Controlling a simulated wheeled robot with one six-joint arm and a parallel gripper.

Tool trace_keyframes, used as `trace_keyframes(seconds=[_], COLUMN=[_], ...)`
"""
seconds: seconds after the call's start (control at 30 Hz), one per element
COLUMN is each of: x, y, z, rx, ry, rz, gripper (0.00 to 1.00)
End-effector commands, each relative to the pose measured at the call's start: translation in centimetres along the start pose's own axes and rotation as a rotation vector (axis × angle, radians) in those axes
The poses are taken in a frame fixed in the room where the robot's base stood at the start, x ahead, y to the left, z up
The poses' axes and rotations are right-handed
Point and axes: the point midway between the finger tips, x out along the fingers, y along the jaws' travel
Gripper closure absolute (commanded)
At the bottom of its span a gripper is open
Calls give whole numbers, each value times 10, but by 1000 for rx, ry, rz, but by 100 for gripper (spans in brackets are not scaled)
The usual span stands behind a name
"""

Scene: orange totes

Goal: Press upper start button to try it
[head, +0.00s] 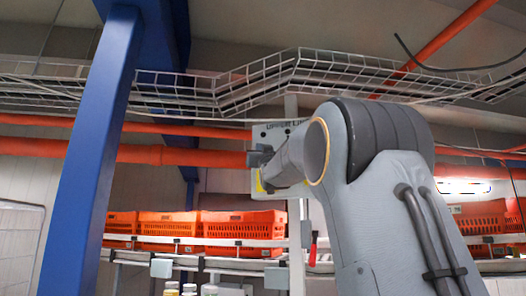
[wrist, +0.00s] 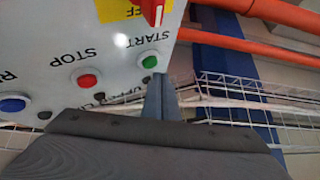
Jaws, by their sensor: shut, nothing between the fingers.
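A light grey control panel (head: 272,134) hangs at the centre of the head view, partly hidden behind my arm. In the wrist view the panel (wrist: 45,50) appears upside down. Its green START button (wrist: 149,62) sits near the panel's edge, beside a red STOP button (wrist: 88,81) and a blue button (wrist: 13,104). Lettering beginning "UPPER LI" shows near the START button, partly hidden. My gripper (wrist: 161,80) is shut and empty, its tips very close to the green button. Contact cannot be told. In the head view my gripper (head: 260,160) is in front of the panel.
A red rotary switch (wrist: 152,10) on a yellow plate is near the START button. A blue post (head: 92,150) stands at left. Orange totes (head: 168,224) sit on a conveyor behind. Orange pipes (head: 140,153) and a wire cable tray (head: 250,80) run overhead.

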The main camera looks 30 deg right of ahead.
Motion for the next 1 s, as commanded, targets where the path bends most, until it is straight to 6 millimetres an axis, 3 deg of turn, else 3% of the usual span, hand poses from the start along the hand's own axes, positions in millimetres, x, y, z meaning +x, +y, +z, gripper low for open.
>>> trace_keyframes(seconds=[1.0], x=[8], y=[5], z=[6], rx=[0], ry=[0], rz=[0], gripper=[100])
